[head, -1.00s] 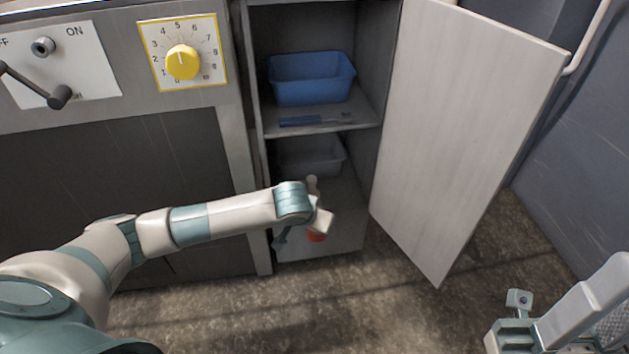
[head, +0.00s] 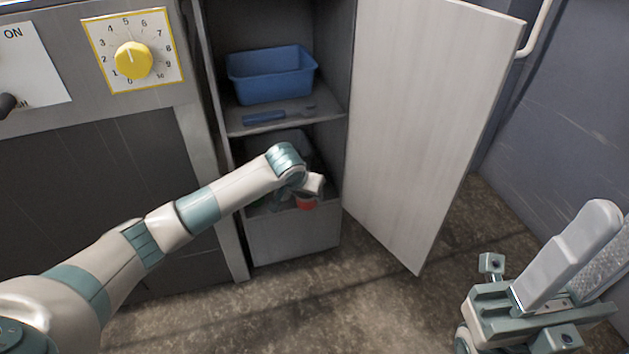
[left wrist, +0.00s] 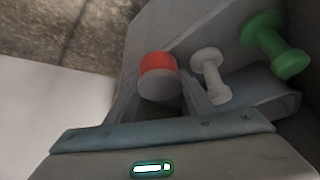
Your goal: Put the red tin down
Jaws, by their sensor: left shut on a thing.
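The red tin (head: 307,203) shows as a small red patch under my left gripper (head: 303,194) in the lower part of the open cabinet. In the left wrist view the tin (left wrist: 158,68) has a red side and a pale grey end, and sits between the fingers of my left gripper (left wrist: 158,100). The left gripper is shut on it. The left wrist hides part of the tin in the head view. I cannot tell whether the tin touches the surface below. My right gripper (head: 588,262) is at the lower right, empty, with its fingers apart.
A white spool-shaped piece (left wrist: 210,75) and a green one (left wrist: 276,45) are close beside the tin. A blue bin (head: 270,78) and a blue-handled tool (head: 278,115) are on the shelf above. The open cabinet door (head: 420,130) stands to the right.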

